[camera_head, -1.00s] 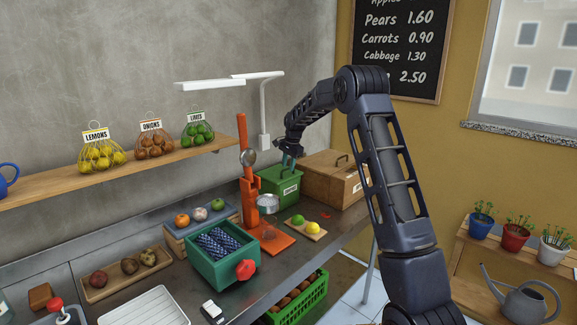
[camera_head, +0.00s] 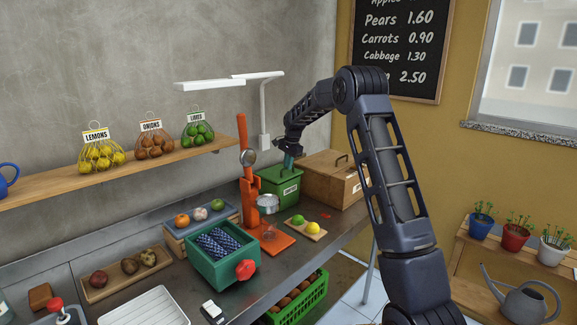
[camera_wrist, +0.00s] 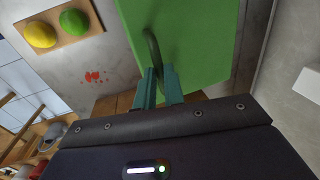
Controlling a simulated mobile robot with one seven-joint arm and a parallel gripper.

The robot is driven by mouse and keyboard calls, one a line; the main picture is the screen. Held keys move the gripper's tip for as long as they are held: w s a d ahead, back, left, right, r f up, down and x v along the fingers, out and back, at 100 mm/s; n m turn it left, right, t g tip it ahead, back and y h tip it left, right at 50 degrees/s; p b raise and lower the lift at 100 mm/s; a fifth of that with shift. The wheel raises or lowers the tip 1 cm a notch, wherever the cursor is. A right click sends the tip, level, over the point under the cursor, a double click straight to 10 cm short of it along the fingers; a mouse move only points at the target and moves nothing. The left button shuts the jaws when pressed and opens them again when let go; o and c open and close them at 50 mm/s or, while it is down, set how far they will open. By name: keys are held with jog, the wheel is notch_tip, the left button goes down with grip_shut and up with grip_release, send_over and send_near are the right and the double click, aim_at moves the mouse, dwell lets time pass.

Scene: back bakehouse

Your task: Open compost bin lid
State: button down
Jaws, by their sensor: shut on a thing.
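The green compost bin (camera_head: 290,191) with a pale label stands on the counter at the back, beside the wooden box. Its flat green lid (camera_wrist: 195,40) fills the upper middle of the wrist view and appears to lie closed on the bin. A dark curved handle (camera_wrist: 151,45) rises from the lid. My gripper (camera_wrist: 158,75) has its teal fingers shut on this handle. In the head view my gripper (camera_head: 288,161) comes down onto the lid from above, and the handle is hidden there.
A wooden box (camera_head: 328,180) stands close to the bin's right. An orange press (camera_head: 246,185) stands close to its left. A small board with a lime and a lemon (camera_head: 312,227) lies in front. A white lamp (camera_head: 264,120) stands behind my gripper.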

jog(key=w+a+r, duration=0.3)
jog(key=w+a, duration=0.3)
jog(key=a, duration=0.1)
jog(key=w+a+r, duration=0.4)
jog(key=w+a, duration=0.3)
jog(key=shift+w+r, duration=0.25)
jog(key=shift+w, duration=0.15)
dwell(0.4)
jog(key=shift+r, duration=0.15)
jog(key=c, duration=1.5)
grip_release()
jog(key=shift+d, duration=0.1)
